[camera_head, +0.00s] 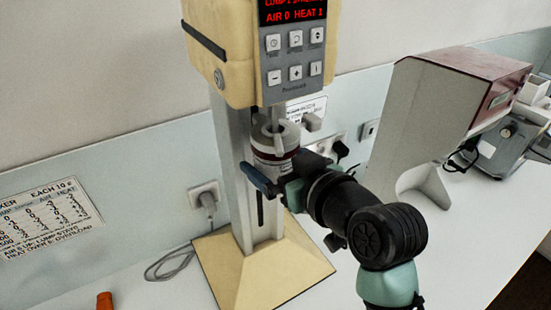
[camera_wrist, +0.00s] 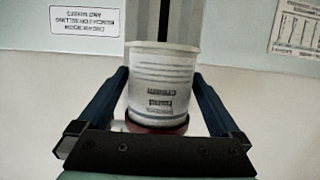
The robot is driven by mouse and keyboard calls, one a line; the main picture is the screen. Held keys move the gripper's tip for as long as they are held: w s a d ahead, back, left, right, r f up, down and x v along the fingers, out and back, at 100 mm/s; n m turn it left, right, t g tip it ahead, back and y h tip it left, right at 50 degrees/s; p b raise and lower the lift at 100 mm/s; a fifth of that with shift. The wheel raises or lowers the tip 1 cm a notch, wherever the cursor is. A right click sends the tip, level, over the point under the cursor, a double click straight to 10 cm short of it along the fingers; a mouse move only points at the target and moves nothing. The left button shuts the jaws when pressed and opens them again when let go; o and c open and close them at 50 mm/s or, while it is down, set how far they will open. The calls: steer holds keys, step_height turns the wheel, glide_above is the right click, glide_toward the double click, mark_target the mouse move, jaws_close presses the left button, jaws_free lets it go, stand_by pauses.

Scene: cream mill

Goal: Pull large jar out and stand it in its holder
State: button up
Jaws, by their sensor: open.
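The large jar (camera_head: 272,162) is a pale tub with dark print and a dark red band. It is upright under the head of the cream mixer (camera_head: 245,60), in front of its column. A grey clamp-like part (camera_head: 289,131) sits at its top. My gripper (camera_head: 285,178) is open at the jar, one blue finger on each side. In the wrist view the jar (camera_wrist: 162,85) stands between the fingers of my gripper (camera_wrist: 161,76), its print upside down. A small gap shows at the right finger; contact at the left is unclear. I cannot make out a separate holder.
The mixer's yellow base (camera_head: 255,272) stands on the white counter (camera_head: 160,290). A cable runs to a wall socket (camera_head: 205,195) at left. A large grey machine with a red top (camera_head: 480,65) stands at right. An orange object (camera_head: 104,300) is at lower left.

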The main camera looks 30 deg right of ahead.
steer(key=c, duration=1.3)
steer(key=shift+f+b, duration=0.35)
steer(key=shift+f, duration=0.05)
step_height(320, 180, down, 9)
steer(key=b, duration=0.7)
steer(key=shift+r+b, duration=0.15)
steer(key=shift+b, duration=0.15)
stand_by(0.4)
steer(key=shift+s, duration=0.1)
steer(key=shift+s+a+b, duration=0.15)
steer(key=shift+s+b, duration=0.15)
steer(key=shift+s, duration=2.15)
steer(key=shift+s+a+b, duration=0.15)
steer(key=shift+s+b, duration=0.1)
steer(key=shift+s, duration=2.2)
